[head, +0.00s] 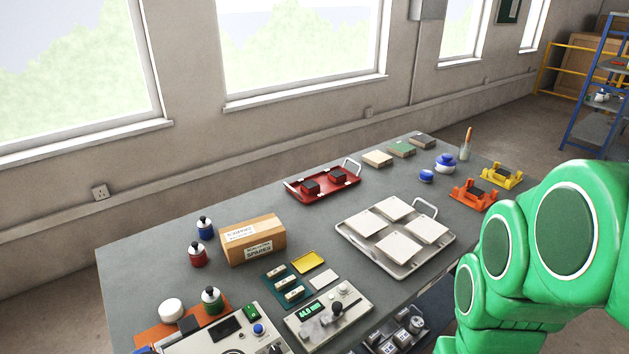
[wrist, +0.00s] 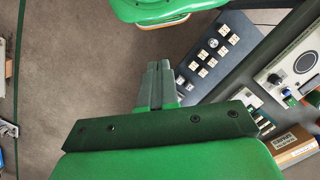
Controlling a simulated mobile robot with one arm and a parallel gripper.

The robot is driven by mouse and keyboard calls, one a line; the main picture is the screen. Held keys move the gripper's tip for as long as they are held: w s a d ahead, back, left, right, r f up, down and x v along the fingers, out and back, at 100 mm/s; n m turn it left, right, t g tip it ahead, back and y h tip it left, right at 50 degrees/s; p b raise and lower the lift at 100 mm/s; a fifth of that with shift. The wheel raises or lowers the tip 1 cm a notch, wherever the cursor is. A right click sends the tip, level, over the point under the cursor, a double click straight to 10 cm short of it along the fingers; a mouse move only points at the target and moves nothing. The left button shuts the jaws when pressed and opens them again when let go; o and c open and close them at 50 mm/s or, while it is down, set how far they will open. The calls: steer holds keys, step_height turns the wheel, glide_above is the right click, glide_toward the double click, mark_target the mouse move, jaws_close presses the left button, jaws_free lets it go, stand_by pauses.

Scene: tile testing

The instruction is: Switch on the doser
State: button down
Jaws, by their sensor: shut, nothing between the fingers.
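Two instruments stand at the table's near edge in the head view, and I cannot tell for sure which is the doser. One is a pale panel (head: 215,341) with a dark screen, a green switch (head: 251,312) and a blue knob (head: 258,329), cut off by the bottom edge. Beside it on the right is a pale unit (head: 343,318) with a lit green display (head: 311,309) and a black lever. My gripper (wrist: 159,68) shows in the wrist view, shut and empty, over the floor beside the table. It is apart from both instruments.
A cardboard box (head: 265,241), bottles, a red tray (head: 296,195) and a pale tray of tiles (head: 345,237) stand on the grey table (head: 145,257). Open floor (wrist: 75,70) lies left of my gripper.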

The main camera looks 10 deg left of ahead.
steer(key=w+a+r+n, duration=0.1)
steer(key=w+a+n, duration=0.4)
steer(key=w+n, duration=0.3)
steer(key=n+t+y, duration=0.1)
steer(key=n+t, duration=0.2)
steer(key=n, duration=1.6)
glide_above(248, 306)
steer(key=s+d, duration=0.2)
step_height(248, 306, down, 3)
steer(key=shift+w+a+f, duration=0.1)
steer(key=shift+w+f, duration=0.05)
steer(key=shift+f, duration=0.05)
steer(key=f, duration=0.4)
steer(key=w+a+f, duration=0.1)
steer(key=f, duration=0.9)
steer(key=shift+w+a, duration=0.15)
steer(key=shift+a, duration=0.1)
